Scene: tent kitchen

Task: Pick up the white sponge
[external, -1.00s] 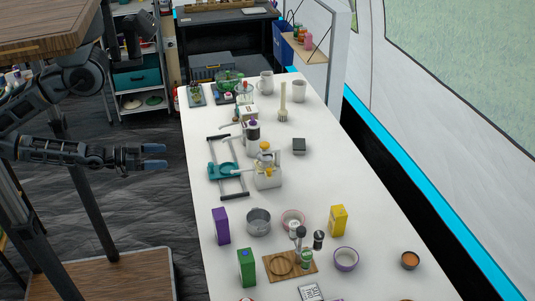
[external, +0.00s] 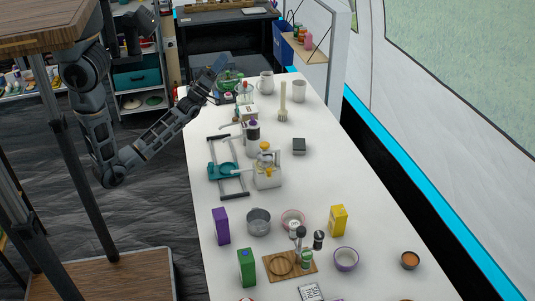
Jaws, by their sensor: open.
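I cannot clearly pick out the white sponge; the things are small in the external view. A small pale block (external: 248,112) sits among the items on the far left part of the white table (external: 335,178), but I cannot tell what it is. My gripper (external: 219,64) is open and appears empty. It is raised at the table's far left corner, in front of or above the green glass bowl (external: 231,78). My forearm hides part of the table's left edge there.
White mugs (external: 266,82) and an upright brush (external: 283,98) stand at the back. A teal-and-grey frame device (external: 226,170) and a pump bottle (external: 253,132) stand along the left. Boxes, bowls and jars fill the near end. The table's right middle is clear.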

